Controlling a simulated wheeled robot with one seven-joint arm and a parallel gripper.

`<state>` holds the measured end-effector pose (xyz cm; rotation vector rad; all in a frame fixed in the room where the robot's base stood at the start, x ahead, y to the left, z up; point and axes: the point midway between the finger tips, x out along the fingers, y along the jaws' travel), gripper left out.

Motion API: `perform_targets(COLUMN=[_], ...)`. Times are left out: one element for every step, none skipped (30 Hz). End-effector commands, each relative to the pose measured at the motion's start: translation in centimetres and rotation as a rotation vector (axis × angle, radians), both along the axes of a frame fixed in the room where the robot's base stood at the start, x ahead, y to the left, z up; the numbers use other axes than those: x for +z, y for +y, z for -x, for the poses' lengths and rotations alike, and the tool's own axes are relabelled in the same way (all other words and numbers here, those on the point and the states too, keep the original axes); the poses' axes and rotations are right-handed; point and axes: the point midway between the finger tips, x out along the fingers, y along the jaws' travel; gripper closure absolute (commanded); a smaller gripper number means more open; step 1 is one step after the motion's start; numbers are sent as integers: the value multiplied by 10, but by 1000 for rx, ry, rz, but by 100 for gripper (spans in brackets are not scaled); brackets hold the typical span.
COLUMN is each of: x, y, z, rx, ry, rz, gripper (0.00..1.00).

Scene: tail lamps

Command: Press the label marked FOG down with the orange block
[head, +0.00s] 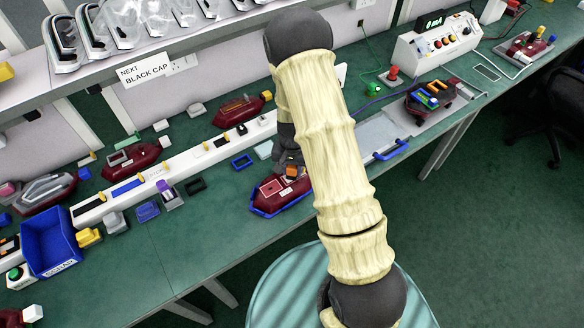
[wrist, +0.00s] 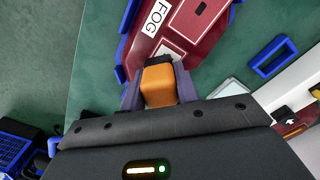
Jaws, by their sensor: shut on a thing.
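My gripper (wrist: 158,72) is shut on the orange block (wrist: 158,86), which has a dark tip. In the head view the orange block (head: 292,170) shows small below my gripper (head: 289,158), over the red tail lamp (head: 272,187) in its blue cradle. The white label marked FOG (wrist: 157,17) lies on the red lamp (wrist: 203,28) in the wrist view, beyond the block's tip. The tip overlaps a second pale patch (wrist: 170,48) on the lamp, part of it hidden. I cannot tell whether the block touches the lamp.
A blue frame (wrist: 273,58) and a grey piece (wrist: 232,90) lie beside the lamp. A long white rail (head: 125,195) with parts runs behind it. A blue scrap bin (head: 48,243) stands at the left, and a blue-handled tray (head: 385,148) at the right.

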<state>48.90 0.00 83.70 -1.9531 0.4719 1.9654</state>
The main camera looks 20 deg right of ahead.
Motion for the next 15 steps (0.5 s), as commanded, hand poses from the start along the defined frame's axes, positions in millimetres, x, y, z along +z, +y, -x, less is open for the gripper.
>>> perform_targets(x=[7,9,12,14,16,19,21,23,26,28,30,32,34,36,39], y=[0,0,0,0,0,0,0,0,0,0,0,0,0,0,0], z=[-1,-1,-1,-1,-1,-1,-1,-1,-1,-1,-1,-1,-2,-2,-2], rx=[0,0,0,0,0,0,0,0,0,0,0,0,0,0,0], ry=[-2,-2,-2,-3,-3,-3,-3,-4,-4,-4,-4,-4,-5,-5,-5], rz=[0,0,0,0,0,0,0,1,1,0,0,0,0,0,0], gripper=[91,91,91,91,91,91,91,91,91,91,91,91,91,91,91])
